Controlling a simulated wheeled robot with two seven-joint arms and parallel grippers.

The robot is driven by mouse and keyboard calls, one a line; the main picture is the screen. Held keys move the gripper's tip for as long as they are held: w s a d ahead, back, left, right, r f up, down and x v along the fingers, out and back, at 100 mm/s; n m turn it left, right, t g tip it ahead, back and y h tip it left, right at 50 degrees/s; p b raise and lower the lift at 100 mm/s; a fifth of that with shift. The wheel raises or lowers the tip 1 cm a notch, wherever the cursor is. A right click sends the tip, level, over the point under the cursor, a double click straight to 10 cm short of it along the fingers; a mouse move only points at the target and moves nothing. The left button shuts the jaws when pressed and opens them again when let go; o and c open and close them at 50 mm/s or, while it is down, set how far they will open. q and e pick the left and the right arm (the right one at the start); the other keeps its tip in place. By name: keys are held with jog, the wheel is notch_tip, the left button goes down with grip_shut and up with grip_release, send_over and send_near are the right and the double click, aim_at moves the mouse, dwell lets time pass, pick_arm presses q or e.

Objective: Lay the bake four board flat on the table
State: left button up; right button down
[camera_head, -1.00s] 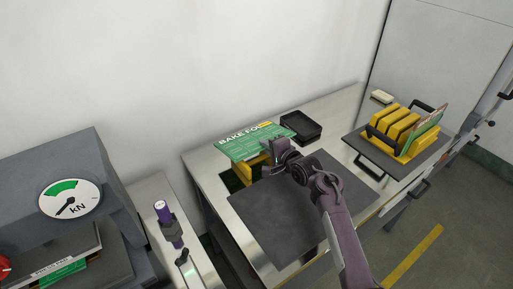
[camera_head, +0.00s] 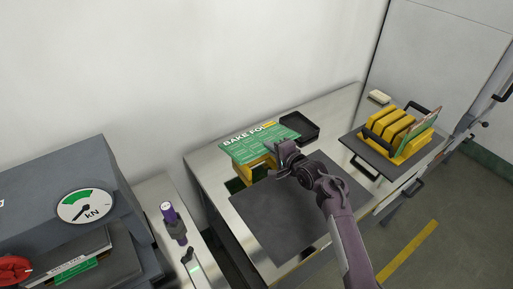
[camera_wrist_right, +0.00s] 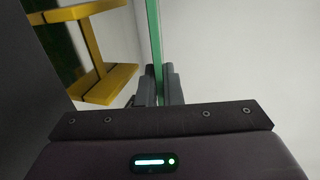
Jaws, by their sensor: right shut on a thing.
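The green bake four board (camera_head: 258,143) shows its lettered face in the head view, over the left back part of the steel table (camera_head: 213,177). My right gripper (camera_head: 275,150) is shut on the board's right edge. In the right wrist view the board (camera_wrist_right: 154,40) is a thin green strip seen edge-on between the fingertips (camera_wrist_right: 160,88). A yellow stand (camera_head: 266,161) is beneath and behind the board, partly hidden by it. Whether the board touches this stand I cannot tell. My left gripper is not in view.
A dark grey mat (camera_head: 275,215) covers the table's front middle and is clear. A black tray (camera_head: 299,127) lies behind it. A yellow rack (camera_head: 396,130) with a board stands on a dark panel at right. A press with a kN gauge (camera_head: 85,206) is at left.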

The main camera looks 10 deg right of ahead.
jog(key=s+r+p, duration=0.1)
jog(key=p, duration=0.1)
jog(key=s+d+r+p, duration=0.1)
jog(key=shift+s+d+p, duration=0.1)
jog(key=shift+s+p, duration=0.25)
jog(key=shift+p, duration=0.05)
